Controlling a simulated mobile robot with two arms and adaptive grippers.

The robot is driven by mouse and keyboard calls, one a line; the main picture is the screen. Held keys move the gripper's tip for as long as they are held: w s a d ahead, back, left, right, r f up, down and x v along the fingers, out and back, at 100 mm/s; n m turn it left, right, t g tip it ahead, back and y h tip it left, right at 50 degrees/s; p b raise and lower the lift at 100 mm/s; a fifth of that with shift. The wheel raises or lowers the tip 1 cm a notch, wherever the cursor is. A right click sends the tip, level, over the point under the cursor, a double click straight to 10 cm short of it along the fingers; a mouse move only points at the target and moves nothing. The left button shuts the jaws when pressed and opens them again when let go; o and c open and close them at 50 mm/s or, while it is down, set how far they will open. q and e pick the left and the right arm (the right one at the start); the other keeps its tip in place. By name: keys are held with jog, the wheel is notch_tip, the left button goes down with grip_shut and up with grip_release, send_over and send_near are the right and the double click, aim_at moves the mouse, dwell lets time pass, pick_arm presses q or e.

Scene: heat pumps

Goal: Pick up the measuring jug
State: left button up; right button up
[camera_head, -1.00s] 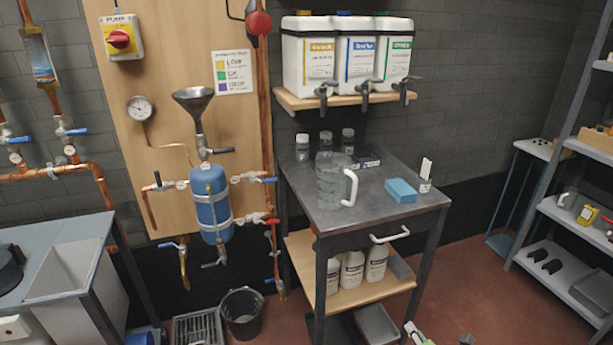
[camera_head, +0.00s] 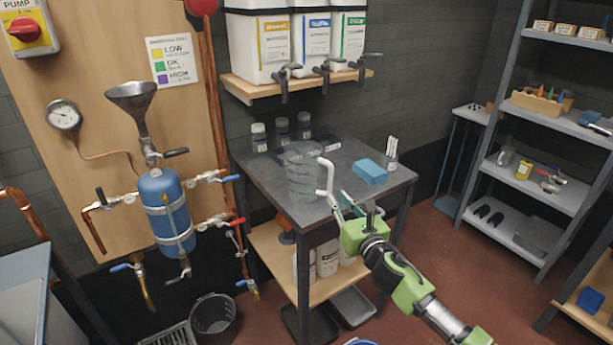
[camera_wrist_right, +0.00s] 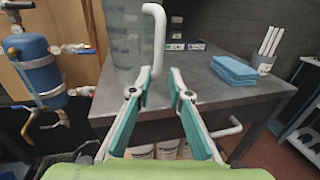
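The measuring jug (camera_head: 301,172) is clear with a white handle (camera_head: 327,180) on its right side. It stands upright near the front left of the grey work table (camera_head: 262,183). My right gripper (camera_head: 343,203) is at the table's front edge, just in front of and to the right of the handle. In the right wrist view the jug (camera_wrist_right: 120,40) and its handle (camera_wrist_right: 158,40) are ahead, and the gripper's fingers (camera_wrist_right: 159,82) are apart with nothing between them. My left gripper is not in view.
A white rail handle (camera_wrist_right: 226,127) juts from the table front. White containers (camera_head: 305,45) sit on a shelf above.

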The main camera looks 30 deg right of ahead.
aim_at(330, 189)
jog(key=shift+w+d+r+p, duration=0.1)
jog(key=shift+w+d+p, duration=0.1)
jog(key=shift+w, duration=1.3)
jog(key=shift+w+d+r+p, duration=0.1)
jog(key=shift+w+p, duration=0.1)
jog(key=shift+w, duration=1.25)
grip_shut()
